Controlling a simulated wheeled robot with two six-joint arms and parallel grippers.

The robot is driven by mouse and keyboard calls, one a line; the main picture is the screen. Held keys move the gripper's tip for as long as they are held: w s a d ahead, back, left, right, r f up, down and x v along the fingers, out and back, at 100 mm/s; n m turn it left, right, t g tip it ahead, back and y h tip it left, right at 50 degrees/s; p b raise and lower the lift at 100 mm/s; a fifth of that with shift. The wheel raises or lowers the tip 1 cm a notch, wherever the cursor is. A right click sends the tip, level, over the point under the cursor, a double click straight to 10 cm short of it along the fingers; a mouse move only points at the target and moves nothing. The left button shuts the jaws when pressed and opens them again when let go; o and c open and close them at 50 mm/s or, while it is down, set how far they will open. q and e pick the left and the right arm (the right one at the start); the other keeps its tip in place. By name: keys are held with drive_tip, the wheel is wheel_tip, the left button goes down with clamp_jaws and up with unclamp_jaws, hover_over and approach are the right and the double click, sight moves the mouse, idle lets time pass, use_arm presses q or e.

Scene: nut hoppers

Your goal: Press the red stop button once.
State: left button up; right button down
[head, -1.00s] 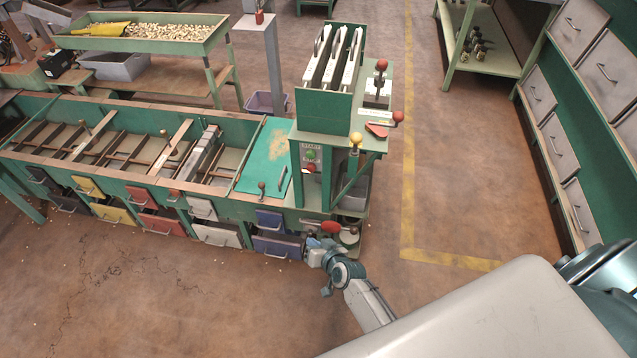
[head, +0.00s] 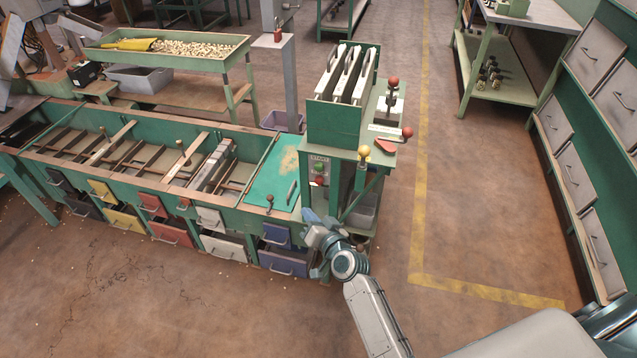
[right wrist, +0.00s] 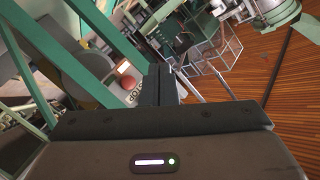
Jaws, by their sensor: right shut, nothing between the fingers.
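The red stop button (head: 317,182) sits low on the grey control panel (head: 313,195) on the front of the green hopper stand. A green start button (head: 319,168) is above it. In the right wrist view the stop button (right wrist: 128,82) shows as an orange-red disc beside a STOP label (right wrist: 148,92), to the left of the fingers. My right gripper (head: 308,214) is shut and empty, a little below the button in the head view. I see no contact between them. My left gripper is not in view.
Red-knobbed levers (head: 406,133) and a yellow knob (head: 363,151) stick out on the stand's right side. A teal plate (head: 273,175) and open bins lie to its left. Coloured drawers (head: 172,234) line the front below. The floor to the right is clear.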

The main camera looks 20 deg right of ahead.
sight(319, 181)
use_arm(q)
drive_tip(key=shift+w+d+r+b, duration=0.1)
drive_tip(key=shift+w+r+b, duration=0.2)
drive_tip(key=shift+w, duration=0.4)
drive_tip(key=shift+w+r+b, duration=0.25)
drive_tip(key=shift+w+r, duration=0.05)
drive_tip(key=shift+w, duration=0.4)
use_arm(e)
drive_tip(key=w+d, duration=0.5)
drive_tip(key=w, duration=0.2)
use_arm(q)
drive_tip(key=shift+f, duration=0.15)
use_arm(e)
drive_tip(key=shift+w, duration=0.2)
idle(0.5)
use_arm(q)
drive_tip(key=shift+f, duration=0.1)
use_arm(e)
drive_tip(key=shift+w+d, duration=0.15)
drive_tip(key=shift+w, duration=0.05)
